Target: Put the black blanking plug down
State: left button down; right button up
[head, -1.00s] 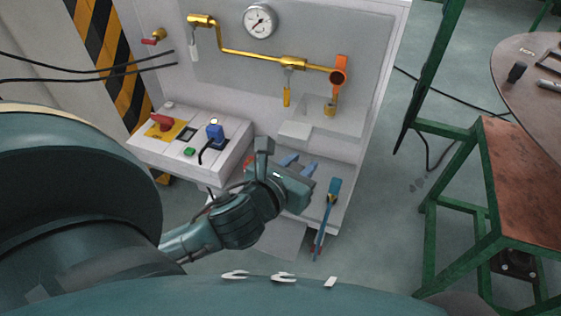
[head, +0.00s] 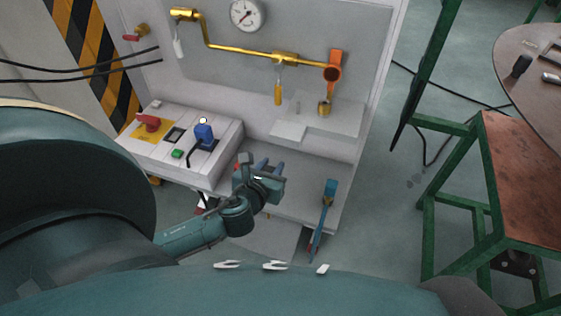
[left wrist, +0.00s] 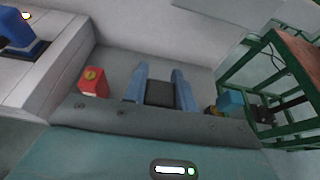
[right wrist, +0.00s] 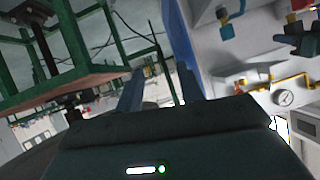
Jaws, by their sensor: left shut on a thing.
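The black blanking plug (left wrist: 160,94) shows in the left wrist view as a dark block between the two blue fingers of my left gripper (left wrist: 160,86). The fingers are shut on it. In the head view my left gripper (head: 270,167) is over the lower grey shelf (head: 298,196) of the panel, and the plug cannot be made out there. I cannot tell whether the plug touches the shelf. My right gripper (right wrist: 160,88) shows in its own wrist view with its fingers apart and nothing between them.
A red block (left wrist: 93,82) is left of the left fingers. A blue-headed tool (head: 328,195) is at the shelf's right edge. A control box (head: 185,155) with a blue plug (head: 204,134) stands left. A green-framed table (head: 520,190) is at right.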

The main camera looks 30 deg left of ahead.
pick_arm(q)
jog(key=w+a, duration=0.2)
jog(key=w, duration=0.4)
jog(key=f+b, duration=0.1)
jog(key=f, duration=0.1)
jog(key=f+b, duration=0.1)
jog(key=f, duration=0.1)
jog(key=w+f+b, duration=0.1)
jog(key=f, duration=0.1)
jog(key=shift+d+f, duration=0.2)
jog(key=shift+f, duration=0.05)
jog(key=shift+w+f, duration=0.1)
jog(key=shift+f, duration=0.25)
jog(key=shift+w, duration=0.1)
jog(key=c, duration=1.1)
grip_release()
jog(key=shift+f, duration=0.1)
pick_arm(e)
jog(key=shift+f+t, duration=0.3)
jog(key=shift+f, duration=0.3)
